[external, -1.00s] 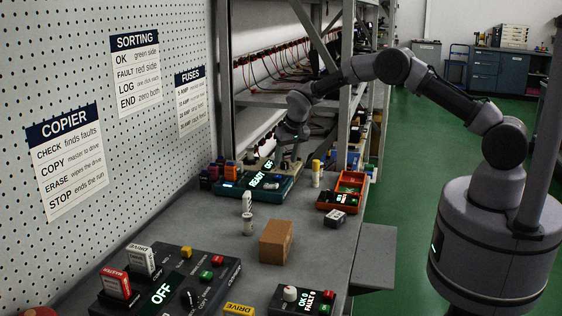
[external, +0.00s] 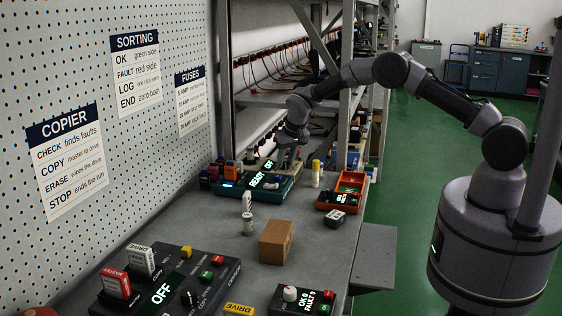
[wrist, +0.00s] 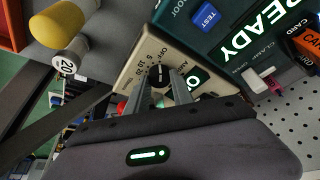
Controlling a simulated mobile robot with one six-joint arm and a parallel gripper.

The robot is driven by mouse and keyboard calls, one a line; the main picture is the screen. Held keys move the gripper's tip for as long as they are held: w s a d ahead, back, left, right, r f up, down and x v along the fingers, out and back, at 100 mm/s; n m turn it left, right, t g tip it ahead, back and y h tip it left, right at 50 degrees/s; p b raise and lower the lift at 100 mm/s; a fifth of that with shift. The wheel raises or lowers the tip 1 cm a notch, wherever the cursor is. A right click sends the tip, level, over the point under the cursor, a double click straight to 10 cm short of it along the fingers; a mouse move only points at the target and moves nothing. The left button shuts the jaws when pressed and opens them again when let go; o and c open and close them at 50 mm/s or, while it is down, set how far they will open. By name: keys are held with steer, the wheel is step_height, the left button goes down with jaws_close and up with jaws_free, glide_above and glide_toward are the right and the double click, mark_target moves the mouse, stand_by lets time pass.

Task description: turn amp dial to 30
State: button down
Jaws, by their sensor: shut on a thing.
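The amp dial (wrist: 158,73) is a small dark knob with a light mark, on a beige panel (wrist: 132,62) printed OFF, 5, 10, 20 and more. My gripper (wrist: 162,77) is shut on the knob, one finger on each side, in the wrist view. The fingers hide part of the panel and some markings, so I cannot tell for sure which number the knob's mark meets.
A yellow-capped white cylinder (external: 316,173) and an orange tray (external: 327,205) stand to the right. A cardboard box (external: 276,242) and the copier (external: 130,285) are nearer the front.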

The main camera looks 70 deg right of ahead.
steer(key=shift+r, duration=0.1)
steer(key=n+y+p, duration=0.1)
steer(key=n, duration=0.2)
steer(key=shift+d+t, duration=0.1)
steer(key=shift+t, duration=0.3)
steer(key=n, duration=0.2)
steer(key=n+y, duration=0.1)
steer(key=n, duration=0.2)
steer(key=shift+d+t+y+p, duration=0.15)
steer(key=shift+t+y+p, duration=0.15)
steer(key=n+y, duration=0.1)
steer(key=n, duration=0.3)
steer(key=shift+d+y, duration=0.1)
steer(key=shift+y, duration=0.3)
steer(key=shift+n+g+y+p, duration=0.5)
steer(key=shift+n+y, duration=0.3)
steer(key=shift+n, duration=1.6)
steer(key=c, duration=1.1)
jaws_free()
